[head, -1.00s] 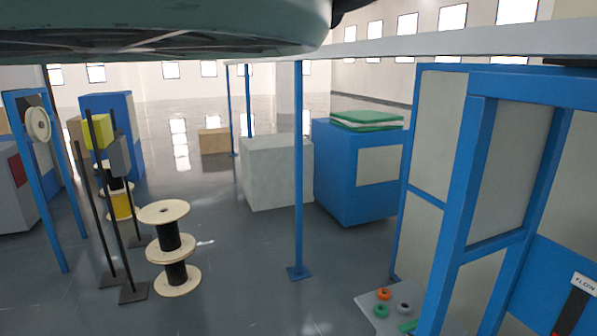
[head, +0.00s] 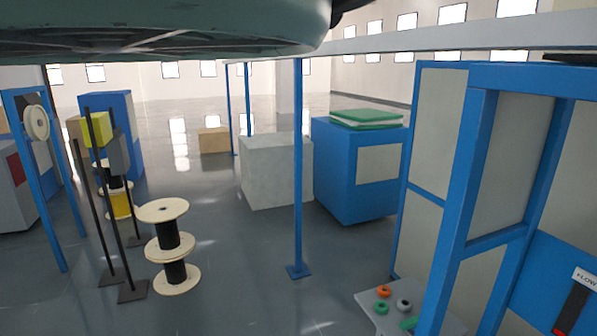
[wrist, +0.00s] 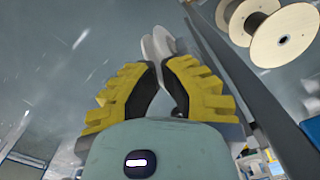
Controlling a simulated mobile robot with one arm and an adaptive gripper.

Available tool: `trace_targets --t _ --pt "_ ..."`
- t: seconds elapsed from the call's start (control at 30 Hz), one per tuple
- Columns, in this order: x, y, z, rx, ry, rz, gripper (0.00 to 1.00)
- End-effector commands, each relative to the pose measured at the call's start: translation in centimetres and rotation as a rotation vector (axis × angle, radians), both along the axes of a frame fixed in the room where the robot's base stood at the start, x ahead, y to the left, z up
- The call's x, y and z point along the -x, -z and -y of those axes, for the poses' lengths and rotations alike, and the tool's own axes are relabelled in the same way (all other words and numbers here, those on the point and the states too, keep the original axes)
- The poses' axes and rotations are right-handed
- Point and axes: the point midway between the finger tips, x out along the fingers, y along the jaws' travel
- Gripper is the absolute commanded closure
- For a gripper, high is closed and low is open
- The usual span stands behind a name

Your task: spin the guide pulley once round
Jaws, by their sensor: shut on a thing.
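In the wrist view my gripper (wrist: 161,66) has its yellow-padded fingers closed in toward each other. A pale grey-white disc-shaped part, which looks like the guide pulley (wrist: 157,43), stands edge-on at the fingertips, and the fingers are shut on it. Its lower part is hidden between the fingers. The head view does not show my gripper. A white wheel (head: 38,123) is mounted on a blue frame at the far left there; I cannot tell if it is a pulley of the same kind.
A long grey bar (wrist: 240,85) runs close along the gripper's right. Cable spools (wrist: 281,35) stand beyond it and also show in the head view (head: 176,277). Dark posts (head: 95,215) stand at left, a blue post (head: 298,180) in the middle, a blue-framed cabinet (head: 500,200) at right.

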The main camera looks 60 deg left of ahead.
Motion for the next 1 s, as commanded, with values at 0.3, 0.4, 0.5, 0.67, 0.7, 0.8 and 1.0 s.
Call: trace_targets --t 0.3,0.4,0.5,0.67,0.7,0.8,1.0 --pt "0.0 0.8 -0.1 -0.001 0.001 -0.001 1.00" --pt "-0.1 1.7 -0.6 -0.003 -0.001 -0.002 1.00" --pt "-0.2 2.7 -1.2 -0.004 -0.002 -0.004 1.00" --pt "0.0 5.0 -1.5 -0.001 0.002 -0.011 1.00" --pt "0.1 5.9 -1.6 0.001 0.003 -0.012 1.00" --pt "0.1 7.8 -1.8 0.007 0.008 -0.009 1.00" --pt "0.0 7.2 -2.7 0.009 0.017 -0.008 1.00"
